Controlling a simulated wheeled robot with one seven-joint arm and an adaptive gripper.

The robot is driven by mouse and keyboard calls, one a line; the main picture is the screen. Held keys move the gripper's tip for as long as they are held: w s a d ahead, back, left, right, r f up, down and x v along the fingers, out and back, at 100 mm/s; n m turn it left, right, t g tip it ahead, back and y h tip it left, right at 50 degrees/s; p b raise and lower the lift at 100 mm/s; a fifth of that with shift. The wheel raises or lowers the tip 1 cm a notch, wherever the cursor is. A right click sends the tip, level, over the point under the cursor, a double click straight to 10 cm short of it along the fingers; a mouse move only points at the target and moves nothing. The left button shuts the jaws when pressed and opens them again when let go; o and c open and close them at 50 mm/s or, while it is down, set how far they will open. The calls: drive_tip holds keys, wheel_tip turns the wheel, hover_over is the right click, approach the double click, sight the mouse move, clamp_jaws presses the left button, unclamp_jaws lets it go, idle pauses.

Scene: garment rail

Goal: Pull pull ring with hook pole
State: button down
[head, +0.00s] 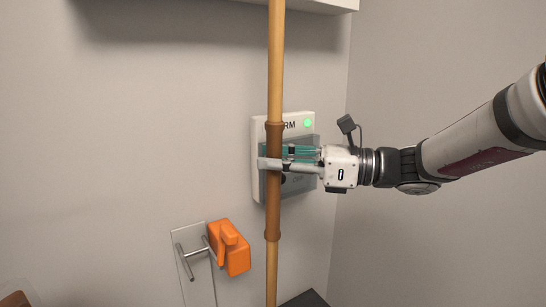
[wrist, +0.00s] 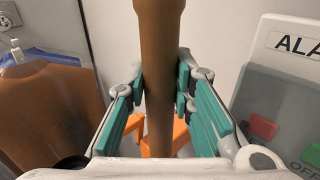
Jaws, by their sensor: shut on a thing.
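The hook pole (head: 272,240) is a long tan pole with a darker brown grip section, and it stands nearly upright in the head view. My gripper (head: 273,164) is shut on the brown grip section. In the wrist view the pole (wrist: 158,60) passes between the teal finger pads of my gripper (wrist: 162,90). The pole's upper end runs out of the top of the head view, so its hook is not seen. The pull ring is not seen in either view.
A white alarm box (head: 260,125) with a green light is on the wall behind my gripper. An orange object (head: 230,248) hangs by a metal handle (head: 187,262) at lower left. A white ledge (head: 335,4) is at the top. Brown garments (wrist: 45,110) hang at left in the wrist view.

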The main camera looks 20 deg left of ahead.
drive_tip(key=shift+d, duration=0.1)
idle(0.6)
drive_tip(key=shift+s+d+f+p, duration=0.3)
drive_tip(key=shift+s+d+p, duration=0.1)
drive_tip(key=shift+s+p, duration=0.15)
drive_tip(key=shift+d+f, duration=0.1)
idle(0.5)
drive_tip(key=shift+s+d+f, duration=0.35)
drive_tip(key=shift+s+d, duration=0.05)
drive_tip(key=shift+s, duration=0.25)
idle(0.4)
drive_tip(key=shift+s+d+f, duration=0.3)
drive_tip(key=shift+s+d, duration=0.05)
drive_tip(key=shift+s, duration=0.35)
idle(0.5)
drive_tip(key=shift+s+d+f, duration=0.35)
drive_tip(key=shift+s+d, duration=0.2)
drive_tip(key=shift+d, duration=0.1)
drive_tip(key=shift+s+d+f, duration=0.35)
drive_tip(key=shift+s+d, duration=0.2)
drive_tip(key=shift+d, duration=0.15)
drive_tip(key=shift+s+d+f, duration=0.35)
drive_tip(key=shift+s+d, duration=0.2)
drive_tip(key=shift+d, duration=0.1)
idle(1.3)
